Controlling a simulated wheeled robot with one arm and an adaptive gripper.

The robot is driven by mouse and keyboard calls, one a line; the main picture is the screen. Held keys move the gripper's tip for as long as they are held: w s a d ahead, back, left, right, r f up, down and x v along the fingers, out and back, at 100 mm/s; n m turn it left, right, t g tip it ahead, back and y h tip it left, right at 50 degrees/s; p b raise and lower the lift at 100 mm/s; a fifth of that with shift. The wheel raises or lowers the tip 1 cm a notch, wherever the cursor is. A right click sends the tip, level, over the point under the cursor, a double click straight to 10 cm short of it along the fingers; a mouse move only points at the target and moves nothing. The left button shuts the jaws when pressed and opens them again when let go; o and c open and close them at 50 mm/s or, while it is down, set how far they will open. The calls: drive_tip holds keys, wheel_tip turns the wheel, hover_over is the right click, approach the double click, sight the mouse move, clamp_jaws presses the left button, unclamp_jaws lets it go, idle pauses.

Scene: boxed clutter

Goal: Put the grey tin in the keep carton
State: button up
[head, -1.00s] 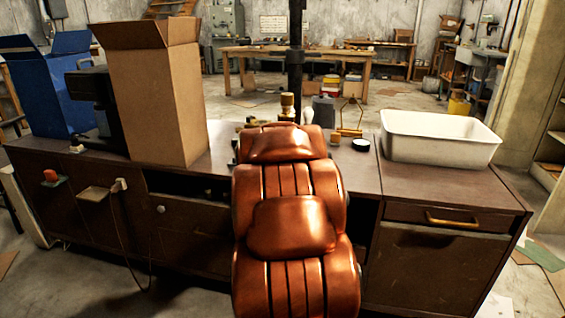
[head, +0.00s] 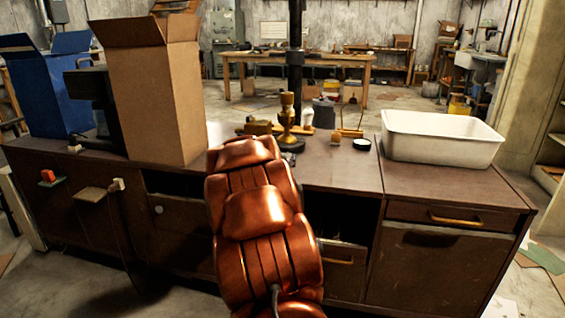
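A tall open brown carton (head: 160,105) stands on the left part of the bench, and an open blue carton (head: 55,95) stands left of it. No label shows which one is the keep carton. A small grey object (head: 323,113) shows behind the brass pieces at mid bench; I cannot tell if it is the grey tin, or whether it stands on the bench. My gripper is not visible.
A brass stand (head: 287,122), a small brass block (head: 258,127) and a round, light-topped dark jar (head: 361,144) are at mid bench. A white tub (head: 440,138) stands at the right. A dark device (head: 95,100) sits between the cartons. Bare bench top lies before the tub.

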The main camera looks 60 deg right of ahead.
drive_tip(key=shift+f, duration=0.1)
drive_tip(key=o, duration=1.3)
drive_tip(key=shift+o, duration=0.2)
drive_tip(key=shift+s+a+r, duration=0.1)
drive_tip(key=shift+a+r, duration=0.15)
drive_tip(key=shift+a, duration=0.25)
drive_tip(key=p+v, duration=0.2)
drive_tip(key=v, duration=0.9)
